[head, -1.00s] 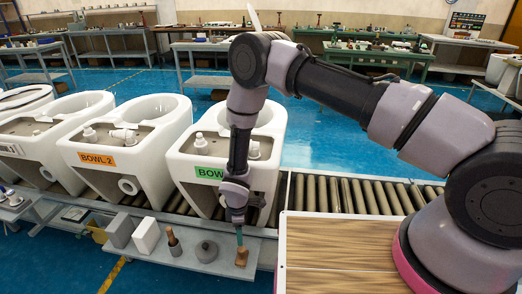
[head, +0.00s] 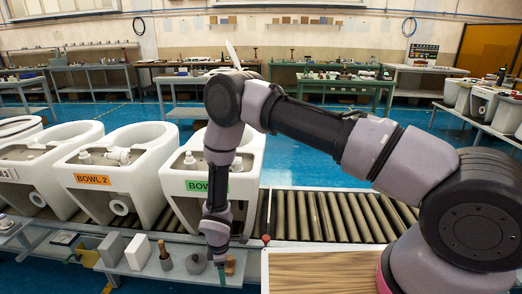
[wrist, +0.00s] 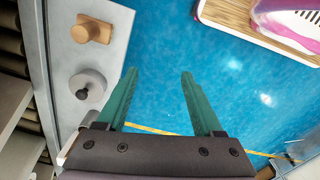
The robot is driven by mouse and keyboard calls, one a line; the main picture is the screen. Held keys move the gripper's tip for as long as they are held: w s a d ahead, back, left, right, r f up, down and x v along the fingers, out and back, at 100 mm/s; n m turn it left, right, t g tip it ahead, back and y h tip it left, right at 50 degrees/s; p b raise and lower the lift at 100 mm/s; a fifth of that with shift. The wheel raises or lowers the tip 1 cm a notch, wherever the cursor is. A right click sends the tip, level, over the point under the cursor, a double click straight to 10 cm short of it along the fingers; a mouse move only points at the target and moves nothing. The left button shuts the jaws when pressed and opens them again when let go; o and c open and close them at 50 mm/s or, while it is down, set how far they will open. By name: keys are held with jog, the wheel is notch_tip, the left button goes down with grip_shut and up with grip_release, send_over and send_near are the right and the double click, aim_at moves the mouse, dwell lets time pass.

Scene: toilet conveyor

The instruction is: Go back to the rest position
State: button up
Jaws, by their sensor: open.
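My gripper (wrist: 158,92) is open in the wrist view, with its two green fingers apart and nothing between them. Below the fingers is the blue floor. In the head view my gripper (head: 222,275) hangs low at the front of the grey shelf, close to a small brown wooden piece (head: 230,265). In the wrist view that wooden piece (wrist: 92,29) lies on the shelf, left of the fingers and apart from them. My arm reaches out from the right side of the head view and bends down.
Toilet bowls stand on the roller conveyor (head: 325,216), among them Bowl 2 (head: 120,170). The grey shelf (wrist: 60,90) holds a round grey lidded piece (wrist: 88,86), a white block (head: 138,252) and a brush-like item (head: 164,256). A wood-topped surface (head: 320,270) is at the right.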

jog(key=w+d+r+m+t, duration=0.1)
jog(key=w+r+m, duration=0.1)
jog(key=w+r, duration=0.35)
jog(key=w+d+r+m, duration=0.2)
jog(key=w+r, duration=0.1)
jog(key=r, duration=0.6)
jog(key=w+d+r+m+t, duration=0.15)
jog(key=w+r, duration=0.25)
jog(key=r, duration=0.4)
jog(key=w+d+r+m, duration=0.25)
jog(key=d+r, duration=0.25)
jog(key=r, duration=0.5)
jog(key=w+d+r+m, duration=0.25)
jog(key=d+r, duration=0.35)
jog(key=r, duration=0.3)
jog(key=s+d+r+m+t+y, duration=0.1)
jog(key=s+d+r+m, duration=0.2)
jog(key=d+r, duration=0.45)
jog(key=s+d+r+m+t, duration=0.1)
jog(key=s+d+r+m, duration=0.4)
jog(key=r, duration=0.4)
jog(key=s+d+r+m+t, duration=0.1)
jog(key=s+d+r+m, duration=0.2)
jog(key=s, duration=0.5)
jog(key=s+d+r+m+t+y, duration=0.1)
jog(key=s+d+r+m, duration=0.2)
jog(key=s+d+r, duration=0.3)
jog(key=shift+s+d+t, duration=0.35)
jog(key=shift+s+d, duration=0.2)
jog(key=shift+s, duration=0.3)
